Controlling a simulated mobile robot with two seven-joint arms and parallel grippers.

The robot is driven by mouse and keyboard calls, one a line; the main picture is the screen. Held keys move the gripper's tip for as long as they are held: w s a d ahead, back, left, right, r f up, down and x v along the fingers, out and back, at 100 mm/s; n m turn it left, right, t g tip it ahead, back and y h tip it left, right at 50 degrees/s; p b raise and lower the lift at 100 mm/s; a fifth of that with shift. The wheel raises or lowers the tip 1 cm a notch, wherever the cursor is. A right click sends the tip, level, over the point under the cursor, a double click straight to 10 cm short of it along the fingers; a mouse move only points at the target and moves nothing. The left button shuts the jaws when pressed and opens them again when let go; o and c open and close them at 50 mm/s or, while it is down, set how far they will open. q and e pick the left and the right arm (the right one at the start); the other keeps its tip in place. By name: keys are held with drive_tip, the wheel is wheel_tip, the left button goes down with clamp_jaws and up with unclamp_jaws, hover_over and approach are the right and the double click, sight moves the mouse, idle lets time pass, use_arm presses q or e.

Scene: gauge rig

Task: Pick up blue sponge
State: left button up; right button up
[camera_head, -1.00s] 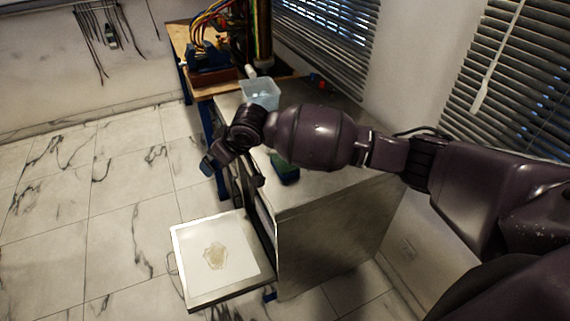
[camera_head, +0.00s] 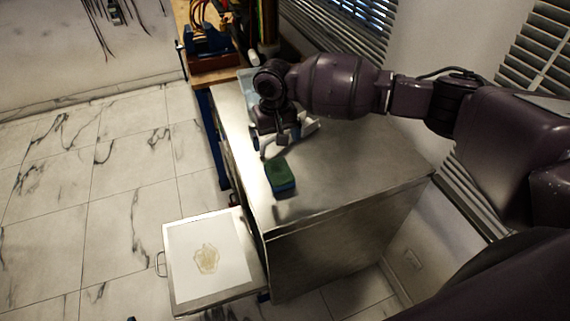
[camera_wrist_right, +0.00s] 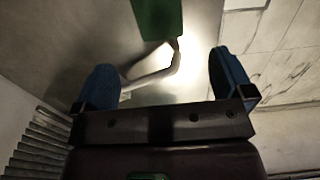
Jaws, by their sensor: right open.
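The sponge (camera_head: 280,177), green on top with a blue edge, lies on the metal cabinet top, just in front of my right gripper. Its green face (camera_wrist_right: 158,18) also shows at the top of the right wrist view, cut off by the frame. My right gripper (camera_head: 276,146) is open and empty above the cabinet top, apart from the sponge. Its two blue fingertips (camera_wrist_right: 167,78) stand wide apart in the right wrist view, with no sponge between them. My left gripper is out of view.
The metal cabinet top (camera_head: 350,165) is clear to the right of the sponge. An open drawer (camera_head: 185,235) with a stained white sheet juts out below. A light blue container (camera_head: 247,80) is partly hidden behind my right arm. A wooden workbench (camera_head: 187,14) stands behind.

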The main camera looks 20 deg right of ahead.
hover_over(278, 168)
drive_tip(key=f, duration=0.5)
drive_tip(key=shift+w+f, duration=0.35)
drive_tip(key=shift+w, duration=0.05)
drive_tip(key=shift+s+f+b, duration=0.15)
drive_tip(key=shift+s+f, duration=0.05)
drive_tip(key=shift+f, duration=1.1)
drive_tip(key=shift+s+f+b, duration=0.15)
drive_tip(key=shift+s+f, duration=0.05)
drive_tip(key=shift+f, duration=1.05)
drive_tip(key=c, duration=1)
